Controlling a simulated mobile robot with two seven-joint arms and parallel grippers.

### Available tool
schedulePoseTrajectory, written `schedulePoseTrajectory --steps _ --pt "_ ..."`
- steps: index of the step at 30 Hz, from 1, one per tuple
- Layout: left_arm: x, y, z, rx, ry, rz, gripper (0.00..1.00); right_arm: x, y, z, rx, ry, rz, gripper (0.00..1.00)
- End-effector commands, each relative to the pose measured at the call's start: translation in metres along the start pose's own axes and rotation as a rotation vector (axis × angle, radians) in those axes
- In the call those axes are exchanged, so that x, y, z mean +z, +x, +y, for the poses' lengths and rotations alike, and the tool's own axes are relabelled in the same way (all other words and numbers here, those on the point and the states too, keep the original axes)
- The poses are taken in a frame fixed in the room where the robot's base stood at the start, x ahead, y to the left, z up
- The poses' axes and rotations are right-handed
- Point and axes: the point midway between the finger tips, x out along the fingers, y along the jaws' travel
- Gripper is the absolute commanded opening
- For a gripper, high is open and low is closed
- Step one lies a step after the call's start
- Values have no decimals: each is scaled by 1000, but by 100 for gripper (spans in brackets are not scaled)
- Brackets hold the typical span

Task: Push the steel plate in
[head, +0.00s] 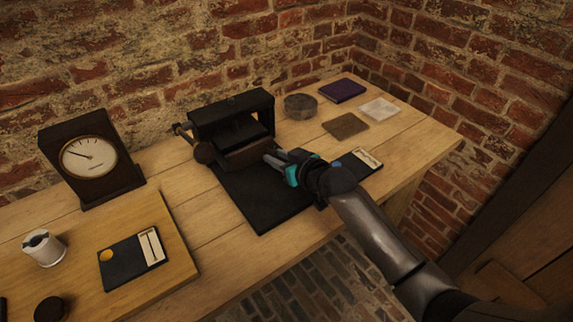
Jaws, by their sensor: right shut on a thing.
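A dark block-like device (230,112) with a rod and a round brown knob (205,153) on its left side stands at the back of the bench. Its front has a dark opening with a brown lower ledge. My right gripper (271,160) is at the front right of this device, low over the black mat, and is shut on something. The held thing is mostly hidden by the fingers; I take it to be the steel plate, but its outline cannot be made out. How far it reaches into the device cannot be seen. My left gripper is not in view.
A dial gauge (89,157) stands at left. A wooden board (175,262) bears a dark card (122,264) and a white spool (43,248). A round grey tin (300,106) and purple, brown and pale squares lie at right. The black mat (262,205) is clear in front.

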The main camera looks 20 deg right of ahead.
Motion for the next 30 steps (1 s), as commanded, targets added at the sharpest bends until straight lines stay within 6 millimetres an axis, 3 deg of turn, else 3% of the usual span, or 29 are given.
schedulePoseTrajectory --steps 12,13,18,20,30 --pt "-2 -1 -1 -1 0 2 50 -4 5 0 1 -1 5 0" --pt "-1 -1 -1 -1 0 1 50 -4 5 0 1 -1 5 35" --pt "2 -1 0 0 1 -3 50 -4 5 0 1 -1 3 54" --pt "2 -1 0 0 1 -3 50 -3 5 0 1 0 3 61" --pt "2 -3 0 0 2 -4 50 -3 1 0 1 -1 0 61"
